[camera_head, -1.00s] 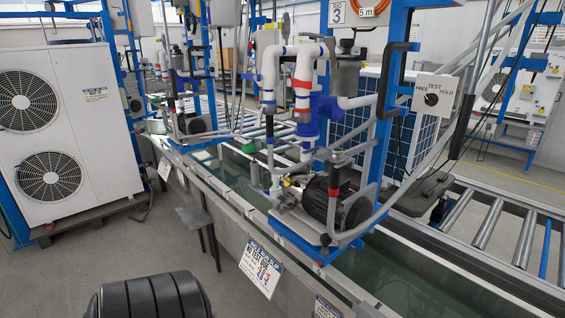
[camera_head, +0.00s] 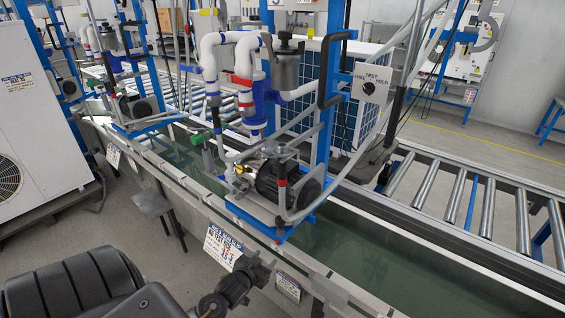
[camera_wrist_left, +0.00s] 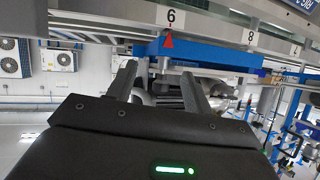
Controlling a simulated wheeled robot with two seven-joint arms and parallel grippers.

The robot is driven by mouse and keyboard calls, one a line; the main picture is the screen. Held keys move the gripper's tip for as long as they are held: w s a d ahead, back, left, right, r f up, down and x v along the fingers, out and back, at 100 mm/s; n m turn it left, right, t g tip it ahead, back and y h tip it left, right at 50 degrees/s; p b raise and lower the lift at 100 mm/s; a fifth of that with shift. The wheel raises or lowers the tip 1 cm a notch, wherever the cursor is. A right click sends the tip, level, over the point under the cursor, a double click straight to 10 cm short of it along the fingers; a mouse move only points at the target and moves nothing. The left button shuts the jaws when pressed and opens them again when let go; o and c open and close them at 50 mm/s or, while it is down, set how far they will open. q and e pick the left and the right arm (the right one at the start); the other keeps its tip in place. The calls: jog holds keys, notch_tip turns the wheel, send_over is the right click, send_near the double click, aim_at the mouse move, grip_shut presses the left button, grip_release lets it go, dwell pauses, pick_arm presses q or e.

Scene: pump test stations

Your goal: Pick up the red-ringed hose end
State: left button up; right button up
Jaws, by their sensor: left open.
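A hose end with a red ring (camera_head: 282,184) stands by the black pump motor (camera_head: 280,182) in the middle of the head view. Other red rings (camera_head: 241,80) show on the white pipes above. My left gripper (camera_head: 257,263) is low in the head view, in front of the trough's near edge and below the pump, clear of the hose end. In the left wrist view its two fingers (camera_wrist_left: 160,82) stand apart with nothing gripped. I cannot pick out the red-ringed hose end in that view. My right gripper is not in view.
The blue pump frame (camera_head: 325,120) and the water-filled trough (camera_head: 360,245) lie beyond my left gripper. A sign (camera_head: 222,246) hangs on the trough's near side. A roller conveyor (camera_head: 470,210) runs behind at the right.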

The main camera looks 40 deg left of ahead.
pick_arm(q)
notch_tip(320, 180, up, 18)
jog(key=w+t+p, duration=0.2)
jog(key=w+t, duration=0.1)
jog(key=n+t+p, duration=0.1)
jog(key=t, duration=0.1)
send_near(280, 176)
jog(key=shift+y, duration=0.4)
jog(key=p+x, duration=0.1)
jog(key=x, duration=0.4)
jog(key=shift+w+a+r+p, duration=0.1)
jog(key=shift+w+r+p, duration=0.2)
jog(key=shift+p, duration=0.1)
jog(key=shift+w+f, duration=0.15)
jog(key=shift+w, duration=0.25)
jog(key=shift+w+a+p, duration=0.1)
jog(key=shift+w+p, duration=0.15)
jog(key=shift+p, duration=0.1)
jog(key=p+x, duration=0.1)
jog(key=x, duration=0.1)
jog(key=p+x, duration=0.1)
jog(key=x, duration=0.1)
jog(key=shift+w+f, duration=0.2)
jog(key=shift+w, duration=0.2)
jog(key=shift+s, duration=0.1)
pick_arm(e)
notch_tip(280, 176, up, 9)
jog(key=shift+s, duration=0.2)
pick_arm(q)
jog(key=shift+c, duration=0.4)
